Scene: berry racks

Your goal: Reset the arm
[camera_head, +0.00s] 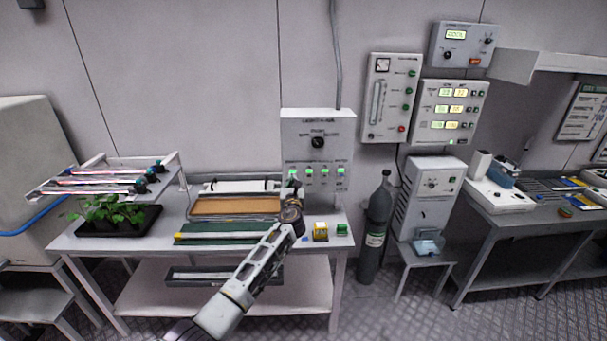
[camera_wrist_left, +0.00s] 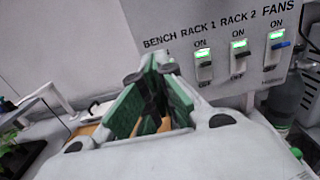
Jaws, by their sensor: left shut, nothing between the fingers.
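My left arm reaches up over the bench in the head view. Its gripper (camera_head: 293,183) is in front of the lower left of the white switch panel (camera_head: 318,127). In the left wrist view the gripper's green-padded fingers (camera_wrist_left: 152,90) are shut with nothing between them. The panel there carries the labels BENCH, RACK 1, RACK 2 and FANS. The rack 1 switch (camera_wrist_left: 204,60), rack 2 switch (camera_wrist_left: 239,53) and fans switch (camera_wrist_left: 278,43) show green lights. The bench switch is hidden behind the fingers. I cannot tell whether the fingertips touch the panel. My right gripper is not in view.
A gas cylinder (camera_head: 376,225) stands right of the bench.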

